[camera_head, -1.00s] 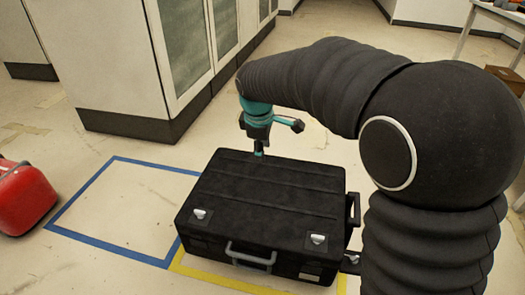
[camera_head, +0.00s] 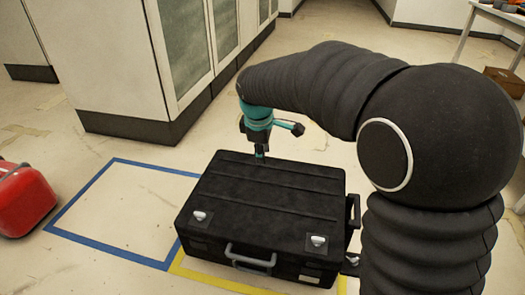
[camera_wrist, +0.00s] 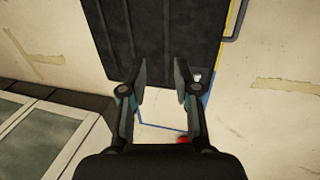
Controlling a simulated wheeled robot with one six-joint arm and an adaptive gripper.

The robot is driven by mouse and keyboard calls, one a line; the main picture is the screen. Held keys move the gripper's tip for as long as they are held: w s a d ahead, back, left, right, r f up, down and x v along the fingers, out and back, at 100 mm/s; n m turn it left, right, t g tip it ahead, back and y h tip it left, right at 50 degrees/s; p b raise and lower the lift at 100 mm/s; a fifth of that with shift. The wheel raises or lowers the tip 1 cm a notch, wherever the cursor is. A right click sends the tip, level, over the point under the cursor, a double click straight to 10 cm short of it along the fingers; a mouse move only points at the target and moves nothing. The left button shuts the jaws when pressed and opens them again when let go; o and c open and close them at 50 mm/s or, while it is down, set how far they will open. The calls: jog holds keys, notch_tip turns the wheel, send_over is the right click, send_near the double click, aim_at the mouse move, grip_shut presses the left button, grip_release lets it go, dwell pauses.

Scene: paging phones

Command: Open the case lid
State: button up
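A black case (camera_head: 265,200) lies flat on the floor with its lid shut. Two silver latches, left (camera_head: 200,216) and right (camera_head: 319,240), and a grey handle (camera_head: 250,258) are on its near side. My gripper (camera_head: 261,154) points down at the far edge of the lid; I cannot tell whether it touches. In the wrist view the case (camera_wrist: 165,35) fills the top middle. There my gripper (camera_wrist: 162,80) has its two fingers apart with nothing seen between them, over the case's edge.
Blue tape (camera_head: 110,240) marks an empty square left of the case, and yellow tape (camera_head: 215,281) runs along its near side. A red case (camera_head: 22,200) is at the far left. White cabinets (camera_head: 130,70) stand behind. A table (camera_head: 500,15) is at the back right.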

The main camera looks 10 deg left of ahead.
jog(key=shift+r, duration=0.1)
jog(key=v, duration=1.2)
